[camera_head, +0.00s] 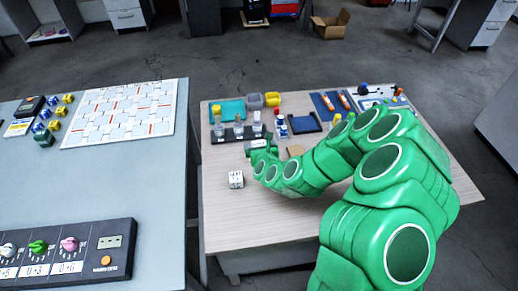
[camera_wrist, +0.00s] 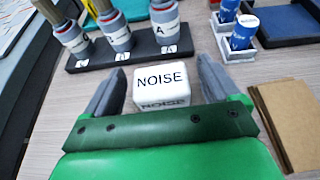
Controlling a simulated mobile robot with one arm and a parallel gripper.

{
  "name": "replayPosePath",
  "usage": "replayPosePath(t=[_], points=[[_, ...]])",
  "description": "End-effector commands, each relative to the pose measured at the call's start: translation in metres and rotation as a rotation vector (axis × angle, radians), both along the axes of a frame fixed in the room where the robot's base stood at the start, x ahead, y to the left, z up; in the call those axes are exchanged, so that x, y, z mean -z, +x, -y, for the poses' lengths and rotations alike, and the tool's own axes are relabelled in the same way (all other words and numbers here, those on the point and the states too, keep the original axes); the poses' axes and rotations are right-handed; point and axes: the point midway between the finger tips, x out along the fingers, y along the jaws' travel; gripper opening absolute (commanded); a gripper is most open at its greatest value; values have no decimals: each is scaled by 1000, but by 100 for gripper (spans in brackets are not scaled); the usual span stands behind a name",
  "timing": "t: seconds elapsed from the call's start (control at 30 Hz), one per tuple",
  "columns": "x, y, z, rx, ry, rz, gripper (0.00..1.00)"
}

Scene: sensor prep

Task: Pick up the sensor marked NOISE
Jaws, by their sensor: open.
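The sensor marked NOISE (camera_wrist: 161,80) is a white block with rounded edges and black lettering on its top and near side. In the wrist view it sits on the wooden table between the two grey fingers of my gripper (camera_wrist: 163,88). The fingers are open, with a gap visible on each side of the block. In the head view my gripper (camera_head: 258,146) is low over the table in front of the black rack, and it largely hides the block there.
A black rack (camera_wrist: 135,55) with several labelled grey holders stands just beyond the block. Brown boards (camera_wrist: 284,125) lie right of my gripper. Blue-and-white containers (camera_wrist: 242,32) and a dark blue tray (camera_wrist: 285,22) are behind. A white marked cube (camera_head: 236,179) sits on the table nearer the camera.

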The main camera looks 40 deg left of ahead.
Motion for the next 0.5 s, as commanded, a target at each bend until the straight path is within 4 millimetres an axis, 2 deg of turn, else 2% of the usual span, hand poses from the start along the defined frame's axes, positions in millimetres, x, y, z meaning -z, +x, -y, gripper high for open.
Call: replayPosePath(t=[0.2,0.5], points=[[9,13,-14,-2,-4,1,89],[12,19,-21,-1,-1,-2,89]])
